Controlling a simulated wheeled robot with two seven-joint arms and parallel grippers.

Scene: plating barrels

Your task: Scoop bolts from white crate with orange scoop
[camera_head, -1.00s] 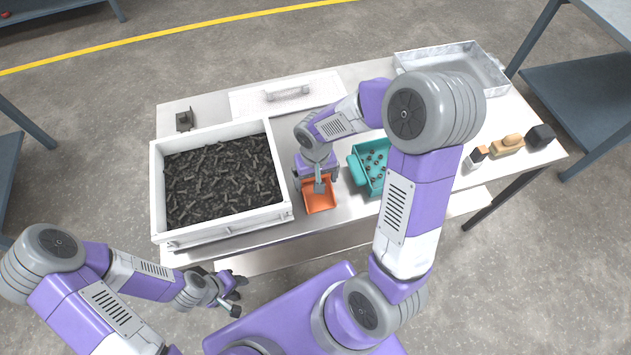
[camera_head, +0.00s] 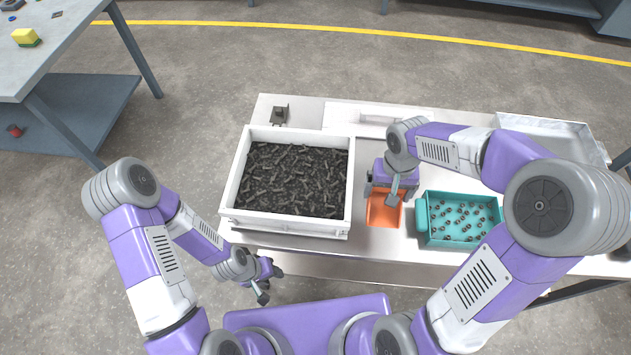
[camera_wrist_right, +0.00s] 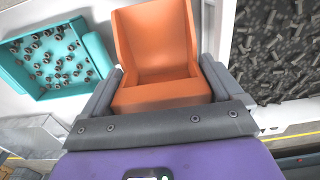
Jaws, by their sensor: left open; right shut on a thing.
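The white crate (camera_head: 230,205) stands on the left part of the table and holds a dense layer of dark bolts (camera_head: 293,180). The crate's edge and bolts also show at the right of the right wrist view (camera_wrist_right: 270,55). The orange scoop (camera_head: 384,213) is just right of the crate, between it and the teal bin. My right gripper (camera_head: 385,190) is shut on it. In the right wrist view the scoop (camera_wrist_right: 155,45) sits between both fingers and its visible inside is empty. My left gripper (camera_head: 268,284) is open and empty, in front of the table's front edge.
A teal bin (camera_head: 422,222) with small round metal parts stands right of the scoop. A grey metal tray (camera_head: 550,125) is at the back right. A white lid-like panel with a handle (camera_head: 340,115) lies behind the crate. A small dark block (camera_head: 279,115) is near the back left.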

